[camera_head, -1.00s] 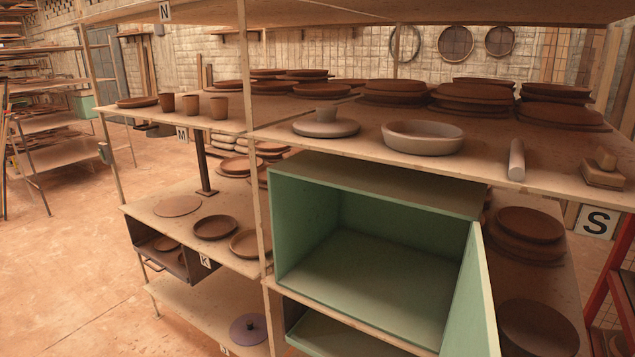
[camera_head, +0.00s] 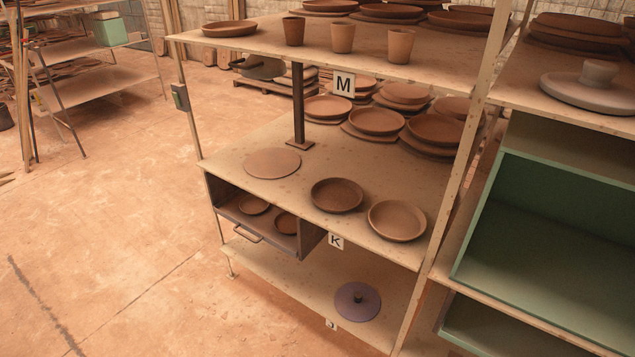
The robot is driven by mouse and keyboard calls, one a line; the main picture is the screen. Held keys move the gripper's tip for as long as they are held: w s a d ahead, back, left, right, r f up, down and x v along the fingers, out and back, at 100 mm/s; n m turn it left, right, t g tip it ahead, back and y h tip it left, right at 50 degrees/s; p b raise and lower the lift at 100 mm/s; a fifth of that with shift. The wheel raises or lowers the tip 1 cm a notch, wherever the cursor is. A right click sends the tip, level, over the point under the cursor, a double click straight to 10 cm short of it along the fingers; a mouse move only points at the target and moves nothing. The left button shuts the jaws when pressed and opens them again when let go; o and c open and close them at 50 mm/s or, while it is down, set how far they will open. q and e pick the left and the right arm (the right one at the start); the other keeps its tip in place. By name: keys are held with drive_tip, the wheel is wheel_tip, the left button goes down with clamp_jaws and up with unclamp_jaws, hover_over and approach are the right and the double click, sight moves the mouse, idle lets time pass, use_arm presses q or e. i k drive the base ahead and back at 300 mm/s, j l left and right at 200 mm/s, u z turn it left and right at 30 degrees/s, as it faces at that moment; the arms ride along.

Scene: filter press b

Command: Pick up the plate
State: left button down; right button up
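Several brown clay plates are in view, and I cannot tell which one the task means. On the middle shelf marked K, a darker plate (camera_head: 337,195) and a lighter plate (camera_head: 397,220) lie side by side near the front edge. A flat round disc (camera_head: 272,163) lies to their left, by a dark post. Another plate (camera_head: 229,29) sits at the left end of the upper shelf marked M. Small plates (camera_head: 254,205) lie in the open drawer under the middle shelf. Neither of my grippers is in view.
Three clay cups (camera_head: 342,38) stand on the upper shelf (camera_head: 240,46). A purple lid (camera_head: 357,301) lies on the bottom shelf. A green open cabinet (camera_head: 560,240) is at the right. An upright (camera_head: 452,170) separates it from the K shelf.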

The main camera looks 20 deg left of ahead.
sight(335, 196)
drive_tip(key=i+j, duration=0.15)
drive_tip(key=j, duration=0.35)
drive_tip(key=i+j+z, duration=0.15)
drive_tip(key=j, duration=0.3)
drive_tip(key=i+j, duration=0.15)
drive_tip(key=j, duration=0.35)
drive_tip(key=i+j+z, duration=0.15)
drive_tip(key=j, duration=0.85)
drive_tip(key=i+z, duration=0.05)
